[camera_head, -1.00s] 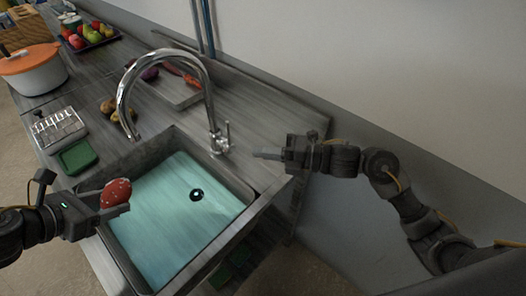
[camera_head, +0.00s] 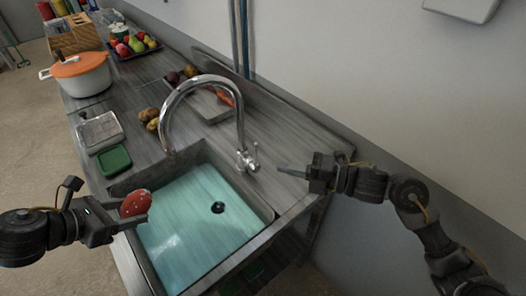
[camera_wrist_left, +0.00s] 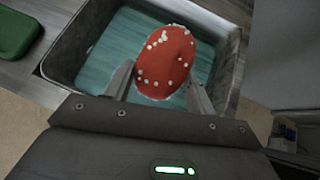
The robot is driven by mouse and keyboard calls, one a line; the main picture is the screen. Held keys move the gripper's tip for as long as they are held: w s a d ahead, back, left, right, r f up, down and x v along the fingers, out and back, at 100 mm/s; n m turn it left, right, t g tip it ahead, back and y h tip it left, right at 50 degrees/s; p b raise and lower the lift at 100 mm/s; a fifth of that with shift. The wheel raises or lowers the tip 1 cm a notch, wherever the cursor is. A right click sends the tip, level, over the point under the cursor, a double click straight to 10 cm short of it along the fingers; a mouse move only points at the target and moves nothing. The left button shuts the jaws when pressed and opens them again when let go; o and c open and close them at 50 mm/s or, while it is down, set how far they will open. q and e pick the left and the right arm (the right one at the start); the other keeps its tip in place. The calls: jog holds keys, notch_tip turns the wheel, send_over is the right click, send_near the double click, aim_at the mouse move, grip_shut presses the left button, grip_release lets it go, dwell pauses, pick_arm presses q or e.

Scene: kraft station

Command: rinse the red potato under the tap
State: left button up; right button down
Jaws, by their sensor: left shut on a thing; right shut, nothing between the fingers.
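The red potato (camera_head: 136,202), red with pale spots, is between the fingers of my left gripper (camera_head: 138,208), which is shut on it. In the left wrist view the potato (camera_wrist_left: 166,62) is held over the sink basin. In the head view it is at the sink's left rim (camera_head: 128,232), left of and below the spout. The chrome tap (camera_head: 240,125) arches over the basin; no stream shows from its spout. My right gripper (camera_head: 290,171) is shut and empty, to the right of the tap's handle (camera_head: 247,160). It looks apart from the handle.
The basin holds bluish water (camera_head: 190,235) with a dark round drain (camera_head: 218,207). A green sponge (camera_head: 114,160) and a metal grater-like tray (camera_head: 100,131) lie left of the sink. Brown potatoes (camera_head: 149,116), an orange-lidded pot (camera_head: 80,74) and a produce tray (camera_head: 133,47) stand further back.

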aim_at(124, 213)
pick_arm(q)
jog(key=shift+p+v, duration=1.4)
jog(key=shift+v, duration=0.3)
jog(key=shift+s, duration=0.1)
